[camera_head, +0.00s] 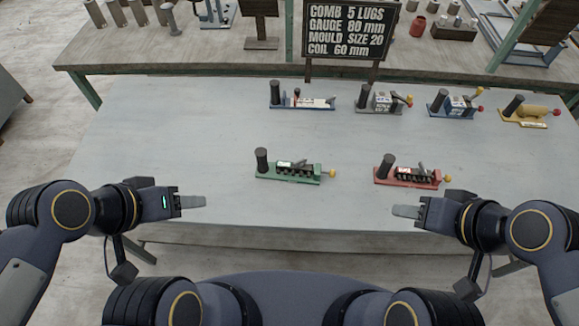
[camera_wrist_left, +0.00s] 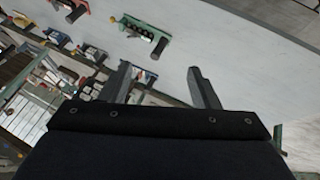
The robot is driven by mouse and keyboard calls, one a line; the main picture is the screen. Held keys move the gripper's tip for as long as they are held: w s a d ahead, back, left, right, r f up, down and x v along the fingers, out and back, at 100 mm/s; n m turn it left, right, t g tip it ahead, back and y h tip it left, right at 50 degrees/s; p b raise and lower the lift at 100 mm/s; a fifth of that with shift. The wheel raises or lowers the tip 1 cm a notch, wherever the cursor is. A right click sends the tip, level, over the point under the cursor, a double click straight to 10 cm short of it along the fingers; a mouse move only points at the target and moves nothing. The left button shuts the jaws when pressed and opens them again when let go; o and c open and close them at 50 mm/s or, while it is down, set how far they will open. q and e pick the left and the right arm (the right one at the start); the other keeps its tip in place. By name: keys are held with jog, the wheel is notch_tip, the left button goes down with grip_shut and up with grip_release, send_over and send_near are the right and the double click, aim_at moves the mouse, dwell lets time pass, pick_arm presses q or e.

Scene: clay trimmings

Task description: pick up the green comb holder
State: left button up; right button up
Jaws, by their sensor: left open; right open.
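The green comb holder (camera_head: 290,174) lies on the grey table, in the near row left of centre. It has a green base, a black upright peg at its left end, a dark toothed comb in the middle and a yellow knob at its right end. In the left wrist view, a green holder (camera_wrist_left: 143,31) shows near the top. My left gripper (camera_head: 192,202) is open and empty, left of and nearer than the green holder, clearly apart from it; its fingers also show in the wrist view (camera_wrist_left: 163,84). My right gripper (camera_head: 405,211) is open and empty, near the front edge.
A red holder (camera_head: 408,177) lies right of the green one. Behind are a blue-and-white holder (camera_head: 303,102), a grey one (camera_head: 383,102), a blue one (camera_head: 455,105) and a yellow one (camera_head: 529,112). A sign (camera_head: 345,31) stands behind. The table's left side is clear.

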aim_at(261, 154)
pick_arm(q)
jog(key=w+a+f+m+y+b, duration=0.3)
jog(key=w+f+m+y+b, duration=0.15)
jog(key=f+m+b, duration=0.4)
jog(key=w+a+f+m+y+b, duration=0.4)
jog(key=w+f+m+b, duration=0.25)
jog(key=f+m, duration=0.3)
jog(key=w+d+f+m+t+h+b, duration=0.1)
jog(key=w+d+f+m+t+b, duration=0.1)
jog(key=w+d+m+b, duration=0.1)
jog(key=w+d+f+m+t+b, duration=0.3)
jog(key=w+d+m, duration=0.2)
jog(key=d+m, duration=0.3)
jog(key=w+d+f+m+t+h+b, duration=0.1)
jog(key=w+d+f+m+t+b, duration=0.1)
jog(key=w+d+f+m+b, duration=0.1)
jog(key=shift+w+d+m+h+b, duration=0.25)
jog(key=shift+w+d+m, duration=0.3)
jog(key=shift+m, duration=0.4)
jog(key=shift+w+d+m+h+b, duration=0.1)
jog(key=shift+w+d+m+b, duration=0.25)
jog(key=shift+d+m, duration=0.5)
jog(key=shift+w+d+m, duration=0.15)
jog(key=shift+w+m, duration=0.05)
jog(key=shift+m, duration=0.1)
jog(key=shift+t, duration=0.3)
jog(key=x, duration=0.7)
jog(key=shift+w+r, duration=0.15)
jog(key=shift+w, duration=0.1)
